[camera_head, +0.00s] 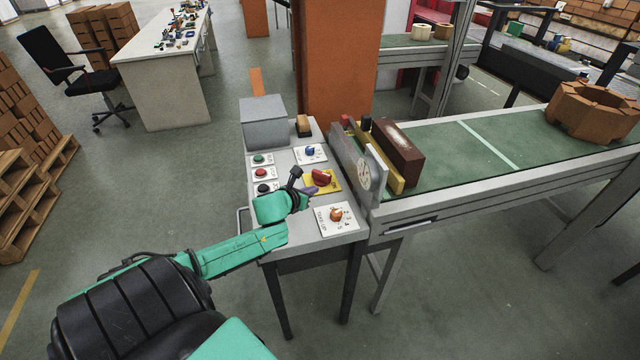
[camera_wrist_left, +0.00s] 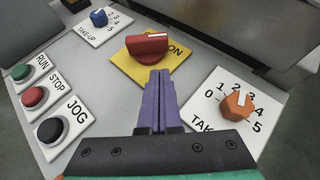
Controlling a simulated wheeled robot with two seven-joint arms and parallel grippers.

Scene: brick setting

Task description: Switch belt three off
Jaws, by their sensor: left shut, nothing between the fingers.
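The red rotary switch (camera_head: 321,176) sits on a yellow plate (camera_head: 334,184) on the grey control desk. In the left wrist view the red switch (camera_wrist_left: 146,46) carries a white mark near its top, and "ON" is readable on the yellow plate (camera_wrist_left: 122,61) at its right. The rest of the plate's lettering is hidden. My left gripper (camera_head: 312,189) has its purple fingers shut and empty, just in front of the switch. The fingertips (camera_wrist_left: 158,72) overlap the switch's lower edge in the wrist view; I cannot tell whether they touch. My right gripper is not in view.
An orange take-up knob (camera_wrist_left: 236,104) is right of the fingers; a blue knob (camera_wrist_left: 98,18) is beyond. Green (camera_wrist_left: 20,72), red (camera_wrist_left: 33,97) and black (camera_wrist_left: 50,129) buttons are at left. A conveyor (camera_head: 450,155) with a brown block (camera_head: 398,151) adjoins the desk.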

